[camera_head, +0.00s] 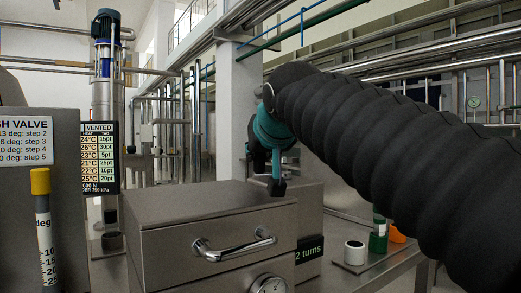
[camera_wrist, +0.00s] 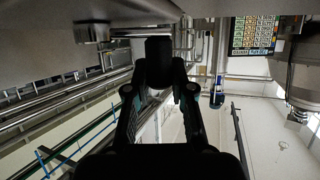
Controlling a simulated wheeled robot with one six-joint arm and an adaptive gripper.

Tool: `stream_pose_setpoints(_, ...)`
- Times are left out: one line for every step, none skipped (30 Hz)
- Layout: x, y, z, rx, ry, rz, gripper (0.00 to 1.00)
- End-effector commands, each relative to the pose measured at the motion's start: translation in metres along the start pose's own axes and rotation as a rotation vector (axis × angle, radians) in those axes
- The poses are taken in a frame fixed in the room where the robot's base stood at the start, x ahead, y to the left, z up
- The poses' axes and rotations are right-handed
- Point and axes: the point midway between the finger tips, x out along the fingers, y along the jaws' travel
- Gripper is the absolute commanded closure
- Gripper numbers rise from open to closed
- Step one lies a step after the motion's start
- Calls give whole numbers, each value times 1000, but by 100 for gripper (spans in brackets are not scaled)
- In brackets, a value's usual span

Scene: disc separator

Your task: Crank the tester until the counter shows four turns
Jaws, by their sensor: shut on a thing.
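The tester (camera_head: 308,208) is a grey steel box, partly hidden behind a steel cabinet. The counter (camera_head: 309,250), a dark plate on its front, reads "2 turns". My gripper (camera_head: 276,170) reaches down beside the tester's top, above the cabinet's right rear corner. In the wrist view its two fingers (camera_wrist: 159,88) are closed on a dark block-like knob (camera_wrist: 159,50), which I take to be the crank's grip. The rest of the crank is hidden by my gripper and arm.
The steel cabinet (camera_head: 190,228) with a bar handle (camera_head: 234,247) and a dial gauge (camera_head: 270,285) stands in front. A yellow-capped scale tube (camera_head: 42,215) is at left. Small green (camera_head: 378,238), white and orange containers stand at right beneath my arm.

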Motion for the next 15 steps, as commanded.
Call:
stream_pose_setpoints(1, -2, -2, 8, 1, 23, 100)
stream_pose_setpoints(2, -2, -2, 15, 0, 43, 100)
stream_pose_setpoints(4, -2, -2, 27, 0, 67, 100)
stream_pose_setpoints(5, -1, -3, 34, 1, 86, 100)
stream_pose_setpoints(6, -1, -3, 42, 0, 106, 100)
stream_pose_setpoints(7, 0, -3, 53, 0, 131, 100)
stream_pose_setpoints(8, 0, -4, 62, 0, 151, 100)
stream_pose_setpoints(9, 0, -4, 70, 0, 170, 100)
stream_pose_setpoints(10, 2, -4, 80, 0, 197, 100)
stream_pose_setpoints(11, 2, -4, 89, 0, 218, 100)
stream_pose_setpoints(12, 2, -5, 98, -1, 239, 100)
stream_pose_setpoints(14, 3, -5, 109, 0, 268, 100)
stream_pose_setpoints(15, 4, -6, 119, -1, 291, 100)
stream_pose_setpoints(16, 4, -6, 129, -1, 314, 100)
stream_pose_setpoints(18, 6, -7, 142, -1, 349, 100)
